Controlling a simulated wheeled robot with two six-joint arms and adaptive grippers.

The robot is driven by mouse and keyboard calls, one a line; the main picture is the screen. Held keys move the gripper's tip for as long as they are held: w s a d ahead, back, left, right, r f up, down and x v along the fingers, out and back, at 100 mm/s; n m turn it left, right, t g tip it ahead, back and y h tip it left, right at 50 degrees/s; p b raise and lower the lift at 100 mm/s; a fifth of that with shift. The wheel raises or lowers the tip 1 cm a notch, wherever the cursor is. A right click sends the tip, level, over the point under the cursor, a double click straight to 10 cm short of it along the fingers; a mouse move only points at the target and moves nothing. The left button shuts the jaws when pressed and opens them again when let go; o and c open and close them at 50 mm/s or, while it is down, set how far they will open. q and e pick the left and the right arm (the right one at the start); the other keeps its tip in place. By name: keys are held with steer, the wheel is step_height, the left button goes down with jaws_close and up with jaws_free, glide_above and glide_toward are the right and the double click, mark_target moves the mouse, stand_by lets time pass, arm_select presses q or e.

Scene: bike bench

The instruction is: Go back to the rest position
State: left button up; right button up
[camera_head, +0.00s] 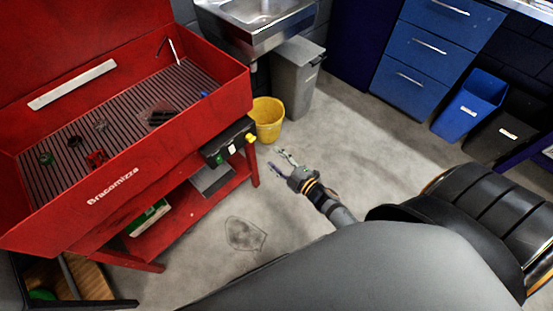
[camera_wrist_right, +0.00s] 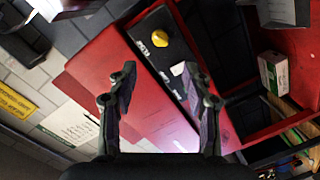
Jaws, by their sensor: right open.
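My right gripper (camera_head: 274,161) reaches out over the concrete floor, in front of the red parts washer (camera_head: 147,173). Its jaws are spread and nothing is between them. In the right wrist view the open fingers of this gripper (camera_wrist_right: 159,70) stand apart. Behind them is the washer's red side (camera_wrist_right: 105,72) with a dark control box (camera_wrist_right: 163,45) and a yellow knob. My left gripper is out of view.
A yellow bucket (camera_head: 268,120) and a grey bin (camera_head: 295,75) stand beyond the gripper, near the metal sink (camera_head: 255,28). Blue drawers (camera_head: 433,50), a blue bin (camera_head: 470,104) and a black bin (camera_head: 507,132) line the right. The middle floor is clear.

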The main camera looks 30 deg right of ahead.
steer(key=shift+f, duration=0.1)
stand_by(0.4)
steer(key=s+d+f+m+g+h+p, duration=0.3)
steer(key=s+f+m+p, duration=0.1)
steer(key=s+f, duration=0.25)
steer(key=s+d+f+m+g+h+p, duration=0.25)
steer(key=s+d+f+m, duration=0.2)
steer(key=f, duration=0.35)
steer(key=s+f+m+g+p, duration=0.2)
steer(key=s+f+m+g, duration=0.1)
steer(key=s, duration=0.9)
steer(key=s+f+m+g+p, duration=0.3)
steer(key=s+f+g, duration=0.3)
steer(key=s, duration=0.7)
steer(key=shift+s, duration=0.15)
steer(key=shift+g+h, duration=0.25)
